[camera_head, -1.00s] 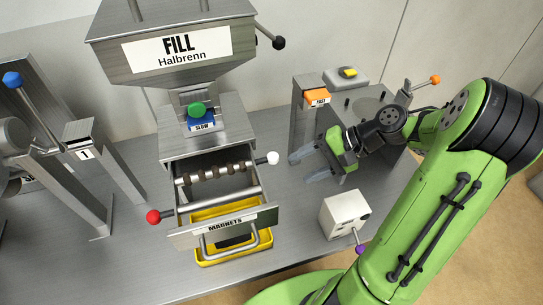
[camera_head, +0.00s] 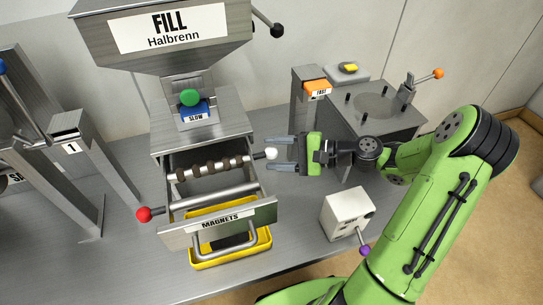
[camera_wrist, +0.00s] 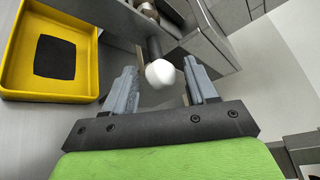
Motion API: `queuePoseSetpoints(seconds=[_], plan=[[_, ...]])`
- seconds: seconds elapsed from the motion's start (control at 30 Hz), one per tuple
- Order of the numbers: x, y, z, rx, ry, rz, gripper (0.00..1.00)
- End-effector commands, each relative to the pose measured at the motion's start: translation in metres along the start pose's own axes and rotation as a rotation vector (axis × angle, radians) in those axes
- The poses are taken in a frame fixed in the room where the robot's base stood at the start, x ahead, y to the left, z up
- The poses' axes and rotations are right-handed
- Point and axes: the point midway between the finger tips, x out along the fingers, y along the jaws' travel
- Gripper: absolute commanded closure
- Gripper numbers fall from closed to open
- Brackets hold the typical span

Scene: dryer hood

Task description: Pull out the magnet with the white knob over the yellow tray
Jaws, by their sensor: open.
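The white knob (camera_head: 271,154) is on the right end of a magnet rod (camera_head: 214,167) that carries several dark rings and lies across the open magnets drawer (camera_head: 219,224). My gripper (camera_head: 283,160) is open, pointing left, with its fingertips around the white knob. In the wrist view the white knob (camera_wrist: 160,73) sits between the two fingers, with a gap on both sides. A second, bare rod with a red knob (camera_head: 144,214) lies nearer the drawer front. The yellow tray (camera_head: 232,257) stands under the drawer, partly hidden by it; it also shows in the wrist view (camera_wrist: 50,91).
The drawer handle (camera_head: 227,246) hangs over the tray. A white box with a purple-knobbed lever (camera_head: 346,213) stands at the right front. A grey post with an orange button (camera_head: 317,87) is behind my gripper. Bare bench lies between the drawer and the white box.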

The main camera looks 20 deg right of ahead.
Motion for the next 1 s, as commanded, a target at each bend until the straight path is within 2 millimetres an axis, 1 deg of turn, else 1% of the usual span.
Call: queuePoseSetpoints(seconds=[0.03,0.13,0.37,0.4,0.47,0.7,0.77,1.0], plan=[[0.0072,0.0012,-0.0002,-0.001,-0.002,0.001,0.43],[0.0142,0.0003,0.0001,-0.001,-0.001,0.0,0.43],[0.0154,-0.0006,0.0003,0.0,0.001,0.0,0.43],[0.0153,-0.0006,0.0003,0.0,0.001,0.0,0.46],[0.0152,-0.0006,0.0003,0.0,0.001,0.0,0.55],[0.015,-0.0004,0.0002,0.0,0.001,0.0,0.92],[0.015,-0.0004,0.0002,0.0,0.001,0.0,1.0],[0.012,-0.0018,-0.0014,0.001,0.002,-0.001,1.0]])
